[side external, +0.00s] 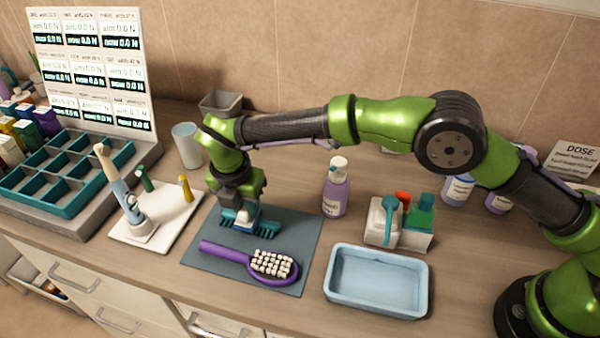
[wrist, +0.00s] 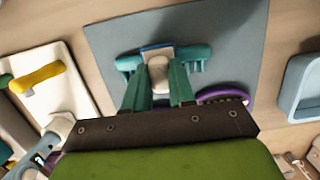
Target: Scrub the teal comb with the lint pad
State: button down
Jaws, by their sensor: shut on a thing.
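The teal comb (side external: 272,226) lies on the grey-blue mat, its teeth toward the front; it also shows in the wrist view (wrist: 198,54). The lint pad (side external: 245,213), with a pale knob and a blue edge, is over the middle of the comb. In the wrist view the pad's knob (wrist: 159,72) is between the teal fingers of my gripper (wrist: 159,83), which is shut on it. In the side view my gripper (side external: 243,204) points down over the comb. The pad seems to touch the comb, but its underside is hidden.
A purple brush (side external: 225,251) lies on the mat (side external: 307,227) in front of the comb. A blue tray (side external: 378,308), a lavender pump bottle (side external: 336,192) and a caddy (side external: 412,240) stand to the right. A white board (side external: 168,226) with upright tools is left.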

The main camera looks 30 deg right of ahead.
jog(key=shift+s+d, duration=2.45)
jog(key=shift+s, duration=0.1)
notch_tip(320, 180, up, 7)
